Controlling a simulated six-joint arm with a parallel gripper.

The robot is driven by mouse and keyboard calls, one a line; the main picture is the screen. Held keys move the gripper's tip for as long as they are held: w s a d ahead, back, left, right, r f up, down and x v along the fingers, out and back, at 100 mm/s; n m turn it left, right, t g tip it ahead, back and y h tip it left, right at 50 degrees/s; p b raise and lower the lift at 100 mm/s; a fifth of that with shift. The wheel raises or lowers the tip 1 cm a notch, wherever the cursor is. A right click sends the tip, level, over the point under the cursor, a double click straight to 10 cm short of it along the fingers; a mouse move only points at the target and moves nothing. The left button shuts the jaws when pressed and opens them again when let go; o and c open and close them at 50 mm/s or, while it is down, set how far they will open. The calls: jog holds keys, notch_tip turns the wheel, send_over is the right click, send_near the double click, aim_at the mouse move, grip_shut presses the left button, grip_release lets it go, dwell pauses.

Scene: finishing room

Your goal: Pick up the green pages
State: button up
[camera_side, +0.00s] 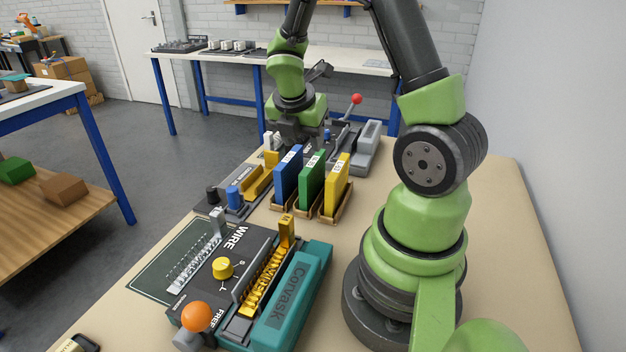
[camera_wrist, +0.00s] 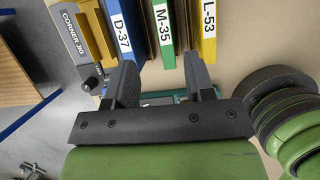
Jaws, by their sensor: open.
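The green pages (camera_side: 312,182), a thin upright block with a white label, stand in a small tan holder between the blue pages (camera_side: 287,174) and the yellow pages (camera_side: 337,186). In the wrist view the green pages (camera_wrist: 162,32) carry the label M-35. My gripper (camera_side: 297,135) shows beyond the row in the side view, its fingertips hard to make out. In the wrist view my gripper (camera_wrist: 162,78) is open and empty, its two dark fingers apart. The green pages line up with the gap, just past the fingertips. Their lower part is out of the wrist view.
The blue pages (camera_wrist: 122,28) and yellow pages (camera_wrist: 203,30) stand close on either side. A corner jig (camera_side: 250,187) stands to their left. A wire device (camera_side: 215,275) and a teal Corvask machine (camera_side: 293,300) stand in front. Bare bench top (camera_side: 500,230) lies to the right.

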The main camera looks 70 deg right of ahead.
aim_at(311, 164)
jog(key=shift+s+x, duration=0.15)
jog(key=shift+x, duration=2.4)
jog(key=shift+s+x, duration=0.1)
jog(key=shift+x, duration=2.4)
jog(key=shift+f, duration=0.25)
grip_shut()
